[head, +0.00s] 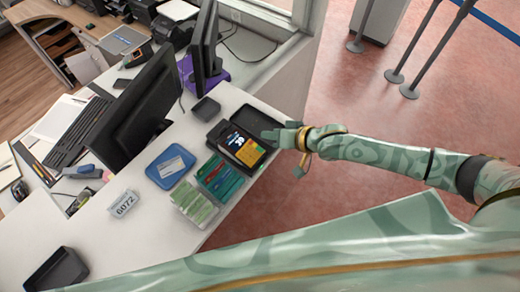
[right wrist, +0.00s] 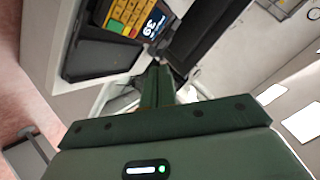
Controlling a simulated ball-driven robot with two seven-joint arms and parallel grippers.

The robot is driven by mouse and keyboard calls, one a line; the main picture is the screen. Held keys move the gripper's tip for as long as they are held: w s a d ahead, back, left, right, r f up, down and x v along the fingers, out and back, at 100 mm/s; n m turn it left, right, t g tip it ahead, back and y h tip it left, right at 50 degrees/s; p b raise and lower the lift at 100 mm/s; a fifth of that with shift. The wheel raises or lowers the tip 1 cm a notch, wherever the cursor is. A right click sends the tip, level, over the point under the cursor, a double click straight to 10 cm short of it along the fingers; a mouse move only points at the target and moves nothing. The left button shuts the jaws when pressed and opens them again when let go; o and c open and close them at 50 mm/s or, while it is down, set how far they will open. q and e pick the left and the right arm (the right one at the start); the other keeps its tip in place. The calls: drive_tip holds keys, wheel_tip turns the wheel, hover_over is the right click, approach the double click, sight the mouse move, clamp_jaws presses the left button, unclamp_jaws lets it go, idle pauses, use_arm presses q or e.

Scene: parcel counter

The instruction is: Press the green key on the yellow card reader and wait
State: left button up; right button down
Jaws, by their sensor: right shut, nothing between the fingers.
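The yellow card reader (head: 246,152) lies in a black tray on the white counter, its dark screen lit with white figures. It also shows at the top of the right wrist view (right wrist: 98,20), yellow keys beside the screen. My right gripper (head: 267,134) is shut and empty. My left gripper is out of view.
A black panel (head: 256,121) lies behind the reader. A blue tray (head: 170,167), clear boxes of green cards (head: 194,204) and a 6072 sign (head: 123,204) stand left and front. A monitor (head: 138,112) stands farther left. The counter's front middle is bare.

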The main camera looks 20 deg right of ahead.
drive_tip(key=b, duration=0.7)
approach(255, 146)
drive_tip(key=w+a, duration=0.2)
drive_tip(key=a, duration=0.1)
drive_tip(key=shift+w+f, duration=0.35)
drive_tip(key=shift+w+a+f, duration=0.1)
drive_tip(key=shift+w+f, duration=0.05)
drive_tip(key=shift+f, duration=0.45)
idle(0.5)
drive_tip(key=shift+f, duration=0.4)
drive_tip(key=shift+w+a+f, duration=0.1)
drive_tip(key=shift+f, duration=0.15)
idle(0.4)
drive_tip(key=shift+r, duration=0.1)
drive_tip(key=shift+r+p, duration=0.6)
drive_tip(key=shift+p, duration=0.15)
